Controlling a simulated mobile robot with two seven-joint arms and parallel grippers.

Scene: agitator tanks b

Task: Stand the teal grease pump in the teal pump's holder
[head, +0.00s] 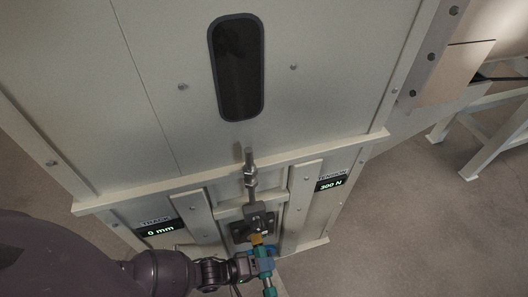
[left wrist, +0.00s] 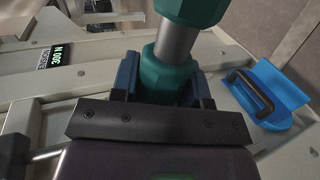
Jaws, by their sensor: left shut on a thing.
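The teal grease pump (head: 269,286) is in my left gripper (head: 256,264), at the bottom of the head view. In the left wrist view, its teal body (left wrist: 168,80) with a grey metal shaft stands between the two blue fingers of my left gripper (left wrist: 160,78), which is shut on it. Its upper end runs out of the top of that view. I cannot make out a teal pump's holder for certain in either view. My right gripper is not in view.
A large beige cabinet (head: 150,80) with a dark slot window fills the head view. A threaded rod and dark bracket (head: 262,222) are on its lower front, close to my left gripper. A blue piece with a black handle (left wrist: 283,92) is at the right of the wrist view.

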